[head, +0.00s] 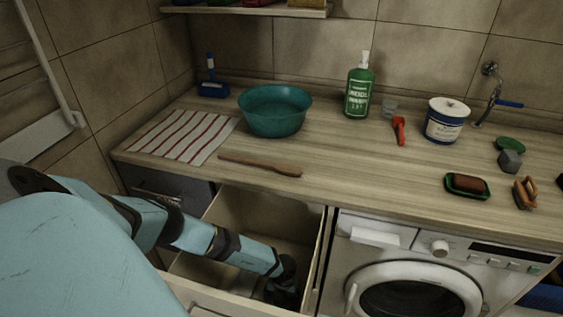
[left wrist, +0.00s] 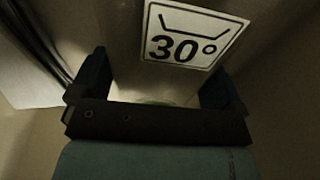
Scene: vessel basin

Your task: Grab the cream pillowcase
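My left arm reaches down into the open drawer (head: 262,213) under the counter. My left gripper (head: 286,288) is low inside it, near the drawer's right wall. In the left wrist view the two fingers of the gripper (left wrist: 157,80) stand wide apart with nothing held between them. A white label reading "30°" (left wrist: 192,36) is on a drawer surface just beyond the fingers. I cannot make out the cream pillowcase for certain. A pale patch shows at the left of the wrist view, but I cannot tell what it is. My right gripper is not in view.
On the counter (head: 350,180) are a striped cloth (head: 185,136), a teal basin (head: 275,110), a wooden stick (head: 260,165), a green bottle (head: 359,90) and a white-blue tub (head: 446,121). A washing machine (head: 410,255) stands right of the drawer, whose walls hem in my gripper.

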